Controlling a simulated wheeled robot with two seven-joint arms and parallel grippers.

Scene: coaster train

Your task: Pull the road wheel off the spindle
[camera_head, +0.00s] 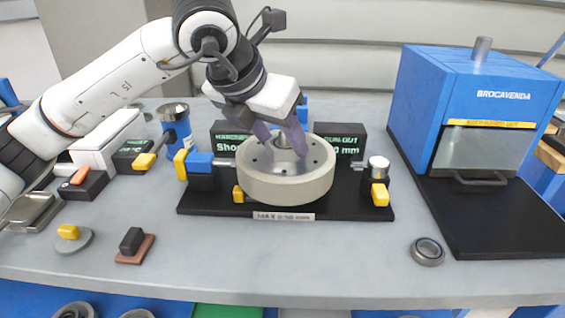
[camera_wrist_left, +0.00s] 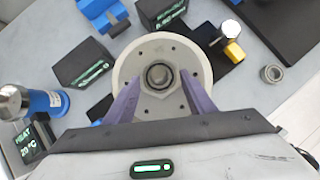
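The road wheel (camera_head: 285,180) is a thick pale grey-beige disc with a ring of small holes. It lies flat on the black gauge base (camera_head: 222,207), around a central spindle whose round top (camera_wrist_left: 158,75) shows in the left wrist view. The wheel also shows there (camera_wrist_left: 158,48). My left gripper (camera_head: 281,138) points down over the wheel's middle. Its two purple fingers are spread either side of the hub, and in the wrist view (camera_wrist_left: 160,92) there is a gap between each finger and the hub. Whether the fingertips touch the wheel is unclear. My right gripper is in neither view.
Two dark display boxes (camera_head: 342,143) stand behind the wheel. A silver-topped post (camera_head: 378,168) with a yellow block is at its right. A bearing ring (camera_head: 427,251) lies front right. A blue oven-like machine (camera_head: 478,110) stands far right. The bench's front middle is clear.

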